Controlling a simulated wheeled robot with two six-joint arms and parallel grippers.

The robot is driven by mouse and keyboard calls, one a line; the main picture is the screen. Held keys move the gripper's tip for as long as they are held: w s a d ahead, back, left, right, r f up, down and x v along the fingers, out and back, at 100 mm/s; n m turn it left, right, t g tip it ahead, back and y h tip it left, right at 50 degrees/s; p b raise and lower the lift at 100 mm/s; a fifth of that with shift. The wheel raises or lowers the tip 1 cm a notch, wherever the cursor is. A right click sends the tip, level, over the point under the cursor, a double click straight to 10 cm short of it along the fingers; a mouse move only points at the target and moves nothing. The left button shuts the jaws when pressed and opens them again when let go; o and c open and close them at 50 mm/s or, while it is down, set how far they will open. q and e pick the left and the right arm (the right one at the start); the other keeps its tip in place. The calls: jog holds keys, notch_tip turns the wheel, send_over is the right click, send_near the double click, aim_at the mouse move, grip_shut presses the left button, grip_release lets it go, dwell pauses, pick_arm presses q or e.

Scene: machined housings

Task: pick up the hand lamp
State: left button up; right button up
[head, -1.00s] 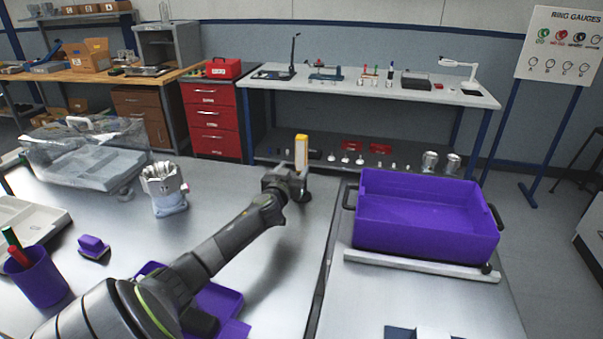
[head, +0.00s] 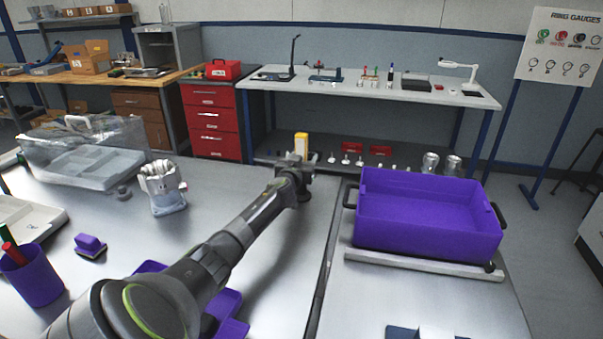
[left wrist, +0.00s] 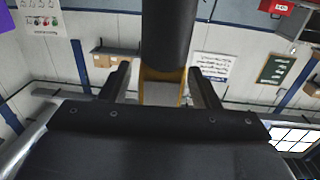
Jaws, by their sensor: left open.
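The hand lamp (head: 301,143) stands upright near the table's far edge in the head view. Its yellow and pale upper part shows there, and my gripper hides its lower part. In the left wrist view the lamp (left wrist: 166,40) shows as a dark cylinder with a yellow part below, lying between the two fingers. My left gripper (head: 299,168) is open at the lamp, with its fingers (left wrist: 161,82) apart on either side of it. I cannot tell whether either finger touches it. My right gripper is not in view.
A purple bin (head: 428,240) stands to the right on the neighbouring table. A metal housing (head: 162,188) stands left of my arm. A clear case (head: 85,150), a purple cup (head: 35,279) and a purple block (head: 90,246) are further left. The metal tabletop around the housing is mostly bare.

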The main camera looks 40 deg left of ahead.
pick_arm(q)
jog(key=c, duration=1.2)
jog(key=shift+r, duration=0.15)
